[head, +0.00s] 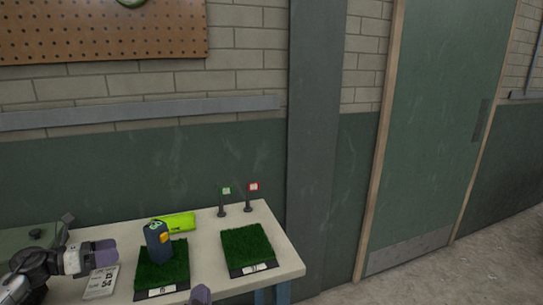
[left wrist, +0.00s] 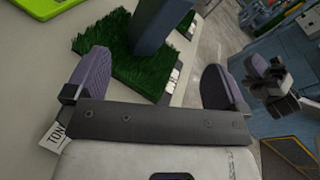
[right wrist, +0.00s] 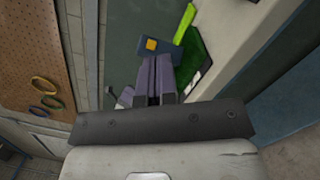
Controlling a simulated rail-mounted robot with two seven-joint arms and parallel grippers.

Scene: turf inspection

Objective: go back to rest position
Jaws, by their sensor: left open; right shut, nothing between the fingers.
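My left gripper (head: 104,251) is at the table's left side, left of a blue-grey device (head: 157,243) with an orange button. In the left wrist view its purple fingers (left wrist: 155,62) are spread wide with nothing held. The device stands upright on the left turf tile (head: 178,270). My right gripper (head: 200,295) shows only as a purple tip at the bottom edge of the head view, in front of the table. In the right wrist view its fingers (right wrist: 156,72) are together and empty. The device (right wrist: 146,48) appears beyond them.
A second turf tile (head: 247,243) lies bare on the right of the table (head: 282,247). A lime-green flat object (head: 180,222) lies behind the device.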

